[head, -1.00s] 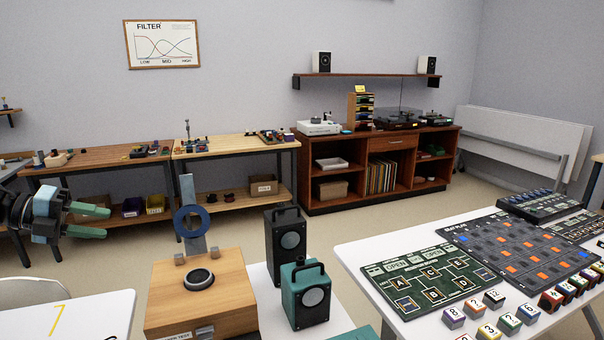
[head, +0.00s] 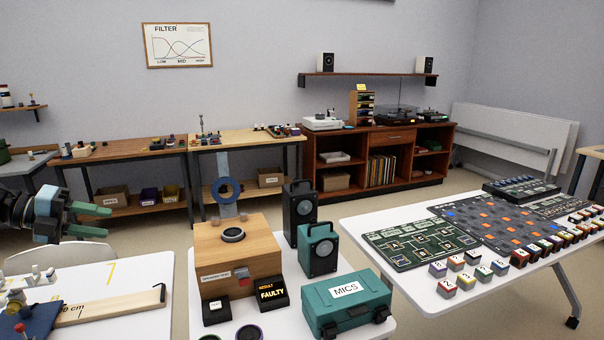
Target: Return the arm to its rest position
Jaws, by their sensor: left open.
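My left gripper (head: 92,220) is at the left edge of the head view, its two green fingers apart with nothing between them. It is in the air above and behind the left white table (head: 140,268), clear of the things there. My right gripper is out of view. A wooden speaker test box (head: 237,258) with a round black socket on top and a blue ring (head: 228,189) on an upright behind it stands on the middle white table.
A black speaker (head: 299,211) and a teal speaker (head: 318,252) stand right of the box, with a teal MICS case (head: 345,302) in front. A wooden ruler board (head: 110,307) lies on the left table. The right table (head: 408,281) holds game boards and several numbered cubes.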

